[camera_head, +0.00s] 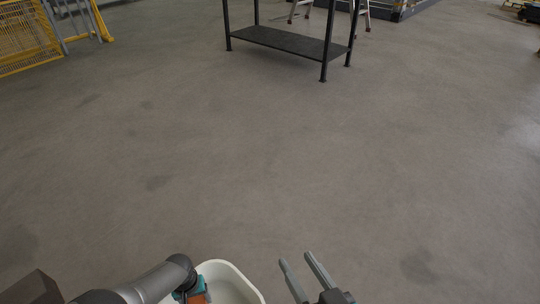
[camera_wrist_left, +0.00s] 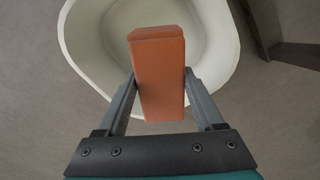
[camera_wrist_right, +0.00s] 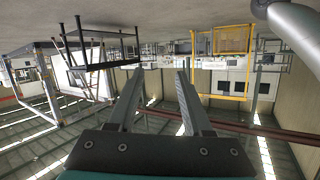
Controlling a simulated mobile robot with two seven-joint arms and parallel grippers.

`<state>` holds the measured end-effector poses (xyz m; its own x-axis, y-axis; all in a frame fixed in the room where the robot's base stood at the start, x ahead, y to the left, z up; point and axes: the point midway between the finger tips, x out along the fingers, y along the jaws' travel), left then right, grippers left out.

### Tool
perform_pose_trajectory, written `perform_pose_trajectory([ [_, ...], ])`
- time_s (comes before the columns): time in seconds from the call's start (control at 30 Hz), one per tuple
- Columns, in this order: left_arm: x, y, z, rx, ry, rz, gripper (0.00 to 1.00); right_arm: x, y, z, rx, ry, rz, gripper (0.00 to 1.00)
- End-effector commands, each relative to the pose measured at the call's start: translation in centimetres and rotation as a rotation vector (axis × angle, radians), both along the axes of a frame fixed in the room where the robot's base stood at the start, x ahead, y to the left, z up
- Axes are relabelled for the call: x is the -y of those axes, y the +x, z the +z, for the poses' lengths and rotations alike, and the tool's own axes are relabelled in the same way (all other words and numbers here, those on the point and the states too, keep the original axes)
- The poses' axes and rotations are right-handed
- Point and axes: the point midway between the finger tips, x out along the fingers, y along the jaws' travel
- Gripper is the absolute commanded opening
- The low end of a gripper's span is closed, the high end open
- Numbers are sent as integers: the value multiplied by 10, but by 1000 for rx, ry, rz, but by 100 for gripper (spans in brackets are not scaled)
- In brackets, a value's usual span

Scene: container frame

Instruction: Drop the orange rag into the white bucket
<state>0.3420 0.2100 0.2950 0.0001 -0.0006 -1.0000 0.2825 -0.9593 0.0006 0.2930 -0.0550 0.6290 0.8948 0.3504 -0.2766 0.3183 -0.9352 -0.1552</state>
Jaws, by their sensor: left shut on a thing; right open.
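The orange rag (camera_wrist_left: 158,75) looks like a folded block in the left wrist view. My left gripper (camera_wrist_left: 158,85) is shut on it, with one finger on each side. The white bucket (camera_wrist_left: 82,40) lies beyond the rag in that view, and the rag overlaps its open mouth. My right gripper (camera_head: 298,262) is open and empty to the right of the bucket. Its spread fingers also show in the right wrist view (camera_wrist_right: 158,75).
A black shelf frame (camera_head: 290,41) stands on the floor at the back. A yellow mesh fence (camera_head: 28,38) is at the far left. A brown block-like thing (camera_head: 33,290) is at the bottom left. The wide floor between is clear.

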Motion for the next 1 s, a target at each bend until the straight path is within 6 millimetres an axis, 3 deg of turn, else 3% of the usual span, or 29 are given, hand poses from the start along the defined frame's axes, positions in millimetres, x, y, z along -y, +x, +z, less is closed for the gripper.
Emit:
perform_pose_trajectory([
  [0.4,0,0,-13,1,0,1,4,-11,-9,13,167,111,-7,50],
  [0.83,0,0,-13,1,0,1,4,-12,-10,16,192,127,-10,50],
  [0.87,0,0,-13,1,0,1,72,-12,-10,16,192,127,-10,50],
  [1.0,0,0,-13,1,0,0,88,-12,-10,16,192,127,-10,50],
])
